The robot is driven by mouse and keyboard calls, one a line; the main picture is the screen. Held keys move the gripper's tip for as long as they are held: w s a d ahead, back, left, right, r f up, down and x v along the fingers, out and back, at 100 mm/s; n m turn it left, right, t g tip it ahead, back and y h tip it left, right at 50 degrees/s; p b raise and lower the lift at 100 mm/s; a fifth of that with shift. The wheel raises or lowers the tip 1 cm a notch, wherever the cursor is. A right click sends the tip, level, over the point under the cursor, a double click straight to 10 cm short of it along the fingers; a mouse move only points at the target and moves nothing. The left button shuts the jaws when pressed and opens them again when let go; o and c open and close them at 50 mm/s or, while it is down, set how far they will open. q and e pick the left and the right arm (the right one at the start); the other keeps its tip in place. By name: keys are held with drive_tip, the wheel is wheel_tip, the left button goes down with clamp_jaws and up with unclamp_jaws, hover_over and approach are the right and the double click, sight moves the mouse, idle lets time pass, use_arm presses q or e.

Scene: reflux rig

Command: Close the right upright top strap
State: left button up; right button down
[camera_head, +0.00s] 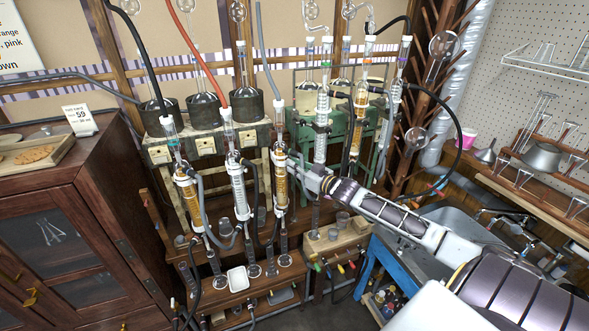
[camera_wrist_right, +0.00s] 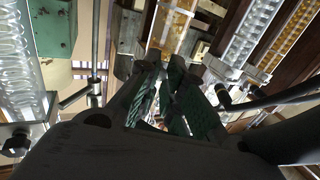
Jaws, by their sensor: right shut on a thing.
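My right gripper (camera_head: 296,163) reaches in from the right, at the upper part of an upright amber-filled glass column (camera_head: 281,188) in the front row. Two more front columns, one clear (camera_head: 239,190) and one amber (camera_head: 188,188), stand to the left. My left gripper is out of view.
Green stands with more glassware (camera_head: 322,115) are close behind the gripper. Black and red hoses (camera_head: 188,45) hang over the rig. A wooden cabinet (camera_head: 60,235) is at left, a metal sink (camera_head: 460,222) at right.

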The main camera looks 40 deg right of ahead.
drive_tip(key=shift+w+d+r+n+y+b, duration=0.15)
drive_tip(key=shift+w+d+n+y+b, duration=0.2)
drive_tip(key=shift+y+b, duration=0.3)
drive_tip(key=shift+w+d+r+n+y+b, duration=0.15)
drive_tip(key=shift+d+n+y+b, duration=0.15)
drive_tip(key=shift+n+y+b, duration=0.35)
drive_tip(key=shift+w+d+n+g+y+b, duration=0.3)
drive_tip(key=shift+n+g+y+b, duration=0.2)
drive_tip(key=shift+y+b, duration=0.4)
drive_tip(key=shift+w+d+n+g+y+b, duration=0.25)
drive_tip(key=shift+n+g+y+b, duration=0.25)
drive_tip(key=shift+y+b, duration=0.4)
drive_tip(key=c, duration=1.5)
unclamp_jaws()
drive_tip(key=shift+o, duration=0.2)
drive_tip(key=shift+f, duration=0.1)
drive_tip(key=v, duration=1.2)
